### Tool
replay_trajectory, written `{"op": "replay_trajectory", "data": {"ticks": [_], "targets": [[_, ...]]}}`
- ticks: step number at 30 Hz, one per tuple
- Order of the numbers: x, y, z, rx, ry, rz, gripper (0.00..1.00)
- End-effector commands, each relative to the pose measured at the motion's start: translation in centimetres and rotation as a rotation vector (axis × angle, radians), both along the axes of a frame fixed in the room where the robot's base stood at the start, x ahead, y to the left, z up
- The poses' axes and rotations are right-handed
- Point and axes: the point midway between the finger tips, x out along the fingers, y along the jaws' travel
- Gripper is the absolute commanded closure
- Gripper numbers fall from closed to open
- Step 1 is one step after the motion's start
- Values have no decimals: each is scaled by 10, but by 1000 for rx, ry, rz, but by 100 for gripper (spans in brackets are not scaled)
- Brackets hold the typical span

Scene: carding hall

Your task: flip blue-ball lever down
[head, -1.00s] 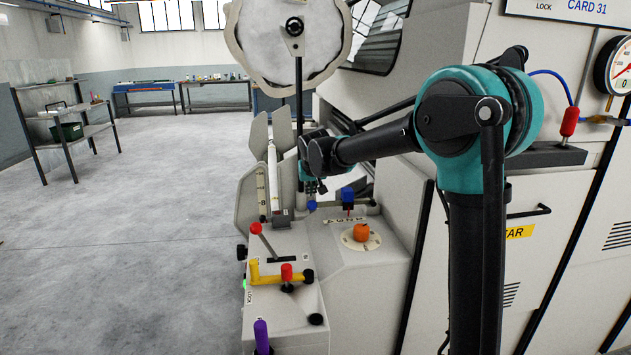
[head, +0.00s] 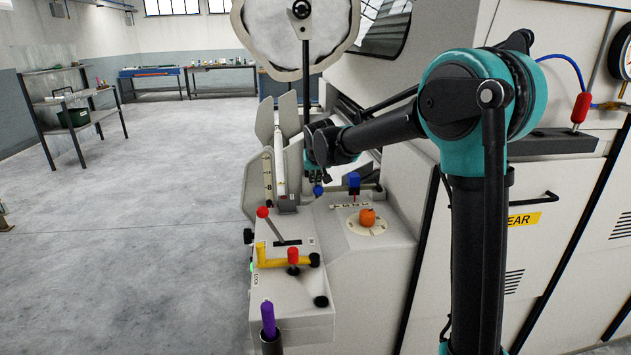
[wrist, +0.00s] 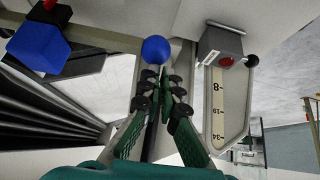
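The blue ball (head: 318,190) shows on the machine's control end, just below my wrist in the head view. It also shows in the wrist view (wrist: 155,49), just beyond my fingertips and slightly left of them. My gripper (wrist: 163,76) has its green-padded fingers drawn together, with nothing seen held between them. Whether a fingertip touches the ball cannot be told. The lever's stem and pivot are not clearly visible.
A blue block (head: 354,179) on a slide sits right of the ball. An orange knob (head: 367,216), a red-ball lever (head: 262,212), a yellow handle (head: 275,262) and a purple grip (head: 268,318) stand nearer. A numbered scale (wrist: 218,105) lies close right of my fingers. Open floor lies left.

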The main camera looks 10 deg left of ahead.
Motion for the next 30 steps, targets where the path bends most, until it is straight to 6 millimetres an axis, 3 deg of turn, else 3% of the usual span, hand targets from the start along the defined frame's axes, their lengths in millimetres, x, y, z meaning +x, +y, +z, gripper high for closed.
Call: {"op": "replay_trajectory", "data": {"ticks": [5, 15, 22, 30], "targets": [[11, -6, 37, 2, -13, -3, 100], [-31, -11, 95, 0, -16, 0, 100], [-45, -14, 114, 0, -16, -2, 100], [-47, -14, 117, 1, -17, -2, 100]]}}
